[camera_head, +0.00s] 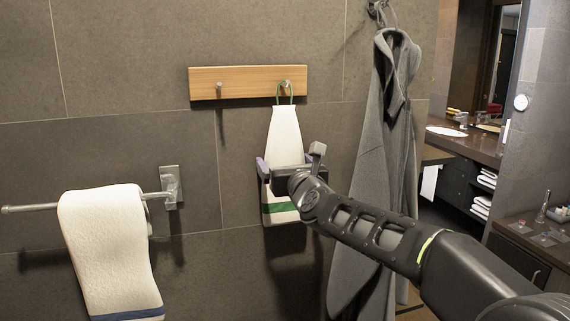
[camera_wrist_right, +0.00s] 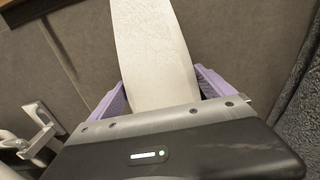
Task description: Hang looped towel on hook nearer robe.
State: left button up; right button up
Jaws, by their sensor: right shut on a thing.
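The looped towel (camera_head: 285,135) is white with a green stripe near its bottom and a green loop (camera_head: 285,90) at its top. It hangs upright against the wall below the wooden hook rail (camera_head: 250,82). The loop is at the right hook (camera_head: 286,84), the one nearer the grey robe (camera_head: 375,150); I cannot tell whether it rests on the hook. My right gripper (camera_head: 287,166) is shut on the towel at mid-height. The right wrist view shows the towel (camera_wrist_right: 155,50) between the purple fingers (camera_wrist_right: 163,90). My left gripper is out of view.
The left hook (camera_head: 219,88) is bare. A white towel with a blue stripe (camera_head: 105,240) hangs over a wall bar (camera_head: 30,208) at the left. The robe hangs from its own hook close to my right arm. A vanity counter (camera_head: 465,145) is at the right.

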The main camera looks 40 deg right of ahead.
jog(key=o, duration=1.1)
jog(key=shift+s+a, duration=0.1)
jog(key=shift+s, duration=0.25)
jog(key=b+v, duration=0.1)
jog(key=v, duration=0.6)
jog(key=shift+b, duration=0.35)
